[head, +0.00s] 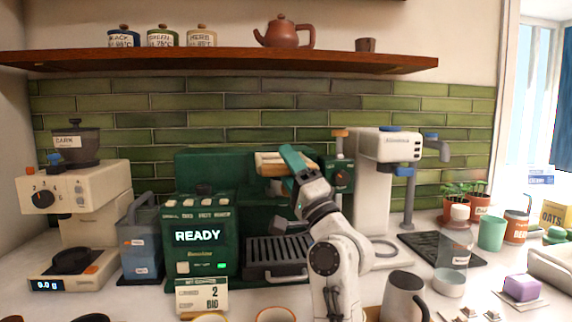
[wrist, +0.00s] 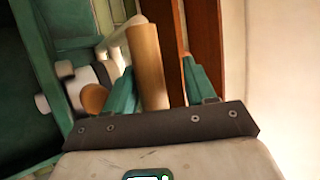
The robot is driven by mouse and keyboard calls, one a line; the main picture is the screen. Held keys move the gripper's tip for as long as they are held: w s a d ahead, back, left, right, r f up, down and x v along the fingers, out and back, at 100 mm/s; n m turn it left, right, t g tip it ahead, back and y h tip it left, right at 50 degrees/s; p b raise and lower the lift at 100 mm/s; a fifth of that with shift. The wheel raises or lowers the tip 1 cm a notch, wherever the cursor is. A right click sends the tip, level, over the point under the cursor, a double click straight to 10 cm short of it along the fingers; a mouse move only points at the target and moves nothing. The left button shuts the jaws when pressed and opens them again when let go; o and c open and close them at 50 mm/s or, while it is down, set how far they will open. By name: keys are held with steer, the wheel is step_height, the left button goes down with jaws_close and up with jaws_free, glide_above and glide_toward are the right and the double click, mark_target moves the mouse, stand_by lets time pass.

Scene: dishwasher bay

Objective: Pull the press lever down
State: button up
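The press lever's handle is likely the tan wooden bar (head: 268,160) in front of the dark green coffee machine (head: 198,165). In the wrist view, a tan wooden cylinder (wrist: 147,62) lies between the teal fingers of my gripper (wrist: 158,68). The left finger is very close to it and a gap shows at the right finger, so the fingers are open around or just behind it. Contact is not clear. In the head view, my gripper (head: 287,158) overlaps the right part of the bar, and my wrist hides some of the machine.
A wooden shelf (head: 230,60) with jars and a teapot (head: 285,33) runs above my gripper. A white machine (head: 376,175) stands to the right. A grinder (head: 85,200) is at the left. A grey pitcher (head: 401,298) stands in front, right of my arm.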

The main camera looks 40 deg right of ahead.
steer(key=b+v, duration=0.1)
steer(key=v, duration=0.8)
steer(key=shift+s+f, duration=0.2)
steer(key=shift+s, duration=0.2)
steer(key=shift+a, duration=0.1)
